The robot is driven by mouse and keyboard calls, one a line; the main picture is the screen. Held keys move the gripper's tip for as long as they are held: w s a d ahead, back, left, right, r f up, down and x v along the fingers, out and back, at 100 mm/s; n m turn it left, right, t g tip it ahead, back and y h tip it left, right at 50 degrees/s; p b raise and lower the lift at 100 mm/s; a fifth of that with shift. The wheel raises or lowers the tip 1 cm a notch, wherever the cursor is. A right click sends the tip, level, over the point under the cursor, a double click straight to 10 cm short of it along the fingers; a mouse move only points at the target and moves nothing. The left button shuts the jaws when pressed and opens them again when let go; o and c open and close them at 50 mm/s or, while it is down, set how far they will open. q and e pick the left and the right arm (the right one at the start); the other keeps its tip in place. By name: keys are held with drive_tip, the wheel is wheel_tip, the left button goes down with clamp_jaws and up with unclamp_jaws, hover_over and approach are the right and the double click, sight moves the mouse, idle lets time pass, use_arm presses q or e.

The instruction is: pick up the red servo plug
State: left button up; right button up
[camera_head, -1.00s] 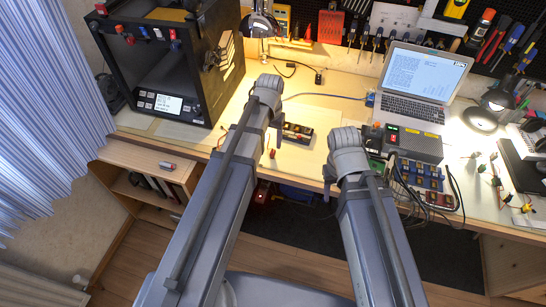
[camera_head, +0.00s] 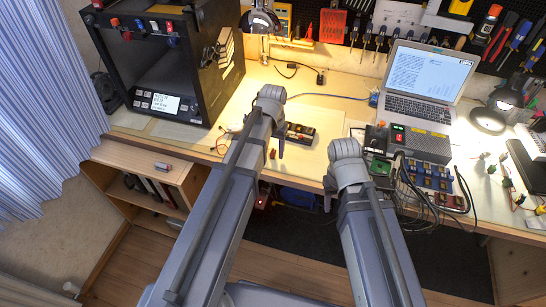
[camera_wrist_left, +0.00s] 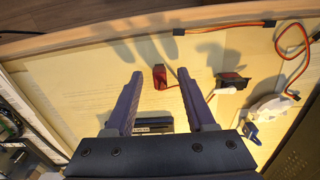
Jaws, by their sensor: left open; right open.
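A small dark red block, which looks like the red servo plug (camera_wrist_left: 160,77), lies on the pale work surface in the left wrist view. A thin reddish lead seems to run from it. In the head view, the red plug (camera_head: 272,154) shows beside my left gripper, close to the table's front edge. My left gripper (camera_wrist_left: 159,74) is open and points down, with its two fingertips on either side of the plug in the picture. Its height above the plug is hard to tell. My right gripper (camera_head: 329,195) is open and empty near the table's front edge, partly hidden by its arm.
Orange-red servo wires (camera_head: 222,143) lie left of my left gripper. A dark module (camera_head: 300,133) lies to its right. A power box (camera_head: 425,146) and cables are right of my right arm.

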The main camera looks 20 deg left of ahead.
use_arm(q)
clamp_jaws()
drive_tip(key=shift+r, duration=0.1)
use_arm(e)
drive_tip(key=shift+r, duration=0.1)
idle(0.5)
